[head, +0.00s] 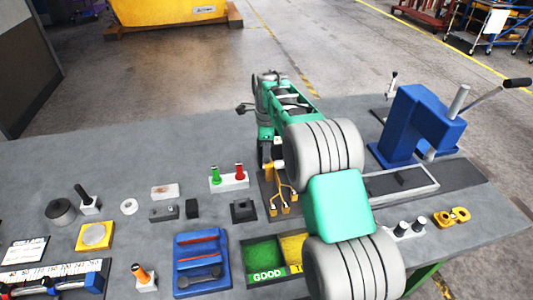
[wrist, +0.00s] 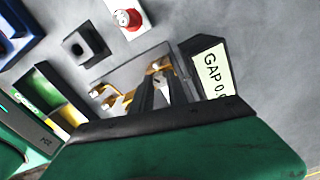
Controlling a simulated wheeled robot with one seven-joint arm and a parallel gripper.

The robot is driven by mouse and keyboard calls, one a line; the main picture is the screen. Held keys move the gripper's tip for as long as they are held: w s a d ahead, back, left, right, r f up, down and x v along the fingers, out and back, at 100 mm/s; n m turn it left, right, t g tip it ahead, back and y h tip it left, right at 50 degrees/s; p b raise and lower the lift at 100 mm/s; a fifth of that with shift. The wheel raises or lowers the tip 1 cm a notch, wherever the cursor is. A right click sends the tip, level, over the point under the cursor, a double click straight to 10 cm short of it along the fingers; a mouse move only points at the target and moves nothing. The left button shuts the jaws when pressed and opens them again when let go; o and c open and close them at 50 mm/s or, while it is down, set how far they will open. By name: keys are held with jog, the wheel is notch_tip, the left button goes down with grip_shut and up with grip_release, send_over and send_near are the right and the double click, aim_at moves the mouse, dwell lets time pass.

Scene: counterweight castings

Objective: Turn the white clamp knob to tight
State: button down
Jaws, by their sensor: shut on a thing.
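My gripper (wrist: 160,95) reaches down to a dark fixture with yellow-orange clamp parts (wrist: 115,103) in the wrist view. Its dark fingers are shut on a small white piece between them, which looks like the white clamp knob (wrist: 161,84). Most of the knob is hidden by the fingers, and its turn angle cannot be read. In the head view the yellow clamp parts (head: 284,196) stand on a dark base left of my arm, which hides part of the fixture. A tilted dark-framed plate marked "GAP" (wrist: 214,76) is right of the fingers in the wrist view.
A white block with green and red buttons (head: 229,181) stands left of the fixture. A black square socket block (head: 243,210) and a green-and-yellow sorting tray (head: 263,252) are close by. A blue press (head: 415,125) stands right of my arm. The bench's back left is clear.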

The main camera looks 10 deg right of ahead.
jog(key=m, duration=0.5)
jog(key=shift+m, duration=0.4)
dwell(0.3)
jog(key=c, duration=1.3)
grip_release()
notch_tip(320, 180, up, 8)
jog(key=shift+f+b, duration=0.1)
jog(key=shift+b, duration=0.7)
